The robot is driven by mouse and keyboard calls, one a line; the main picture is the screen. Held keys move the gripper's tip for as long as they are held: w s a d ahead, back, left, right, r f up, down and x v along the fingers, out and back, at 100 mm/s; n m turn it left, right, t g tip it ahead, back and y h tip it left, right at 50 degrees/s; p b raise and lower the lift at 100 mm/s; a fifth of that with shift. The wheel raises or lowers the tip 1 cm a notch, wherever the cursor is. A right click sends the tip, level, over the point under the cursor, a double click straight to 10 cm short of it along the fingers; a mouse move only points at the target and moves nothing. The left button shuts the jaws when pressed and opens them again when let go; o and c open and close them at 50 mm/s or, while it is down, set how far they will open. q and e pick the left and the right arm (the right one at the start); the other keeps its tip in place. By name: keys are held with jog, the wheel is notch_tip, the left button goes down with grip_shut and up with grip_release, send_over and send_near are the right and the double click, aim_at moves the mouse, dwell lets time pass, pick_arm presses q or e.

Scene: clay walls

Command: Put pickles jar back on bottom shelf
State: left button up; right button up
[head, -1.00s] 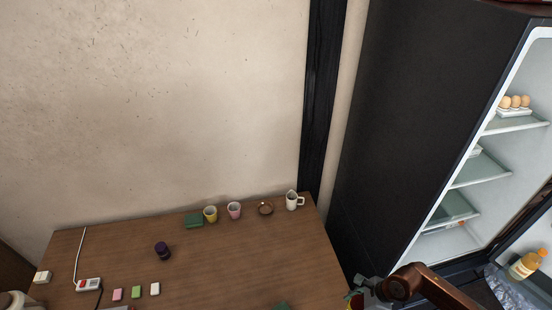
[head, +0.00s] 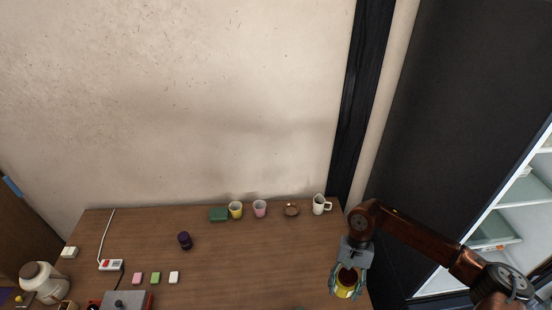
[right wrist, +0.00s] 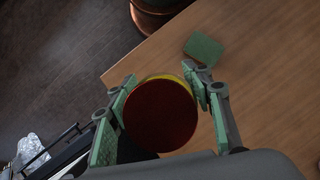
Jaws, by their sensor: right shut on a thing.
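My right gripper (head: 347,284) is shut on a jar with a dark red lid and yellow body (head: 344,292), taken as the pickles jar; no label can be read. It is over the right front part of the table. In the right wrist view the round lid (right wrist: 160,115) sits between the two green-padded fingers. The open fridge (head: 449,120) stands at the right, its glass shelves (head: 527,189) partly in view. A lower shelf (head: 492,234) shows behind my right arm; the fridge bottom is partly cut off. My left gripper is not in view.
The wooden table (head: 250,280) holds a white pitcher (head: 318,204), pink cup (head: 260,208), yellow cup (head: 236,210), purple-black jar (head: 185,240) and power strip (head: 111,265). A green block (right wrist: 203,49) lies near the table edge. The table's middle is clear.

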aim_at(347, 276)
jog(key=shift+w+r+n+h, duration=0.2)
jog(key=shift+r+n+h, duration=0.05)
jog(key=shift+r+n, duration=0.4)
jog(key=shift+w+r+n+h, duration=0.2)
jog(key=shift+r+n, duration=0.35)
jog(key=shift+r, duration=0.2)
jog(key=shift+w+r+n+h, duration=0.2)
jog(key=shift+r+n+h, duration=0.05)
jog(key=shift+r+n, duration=0.4)
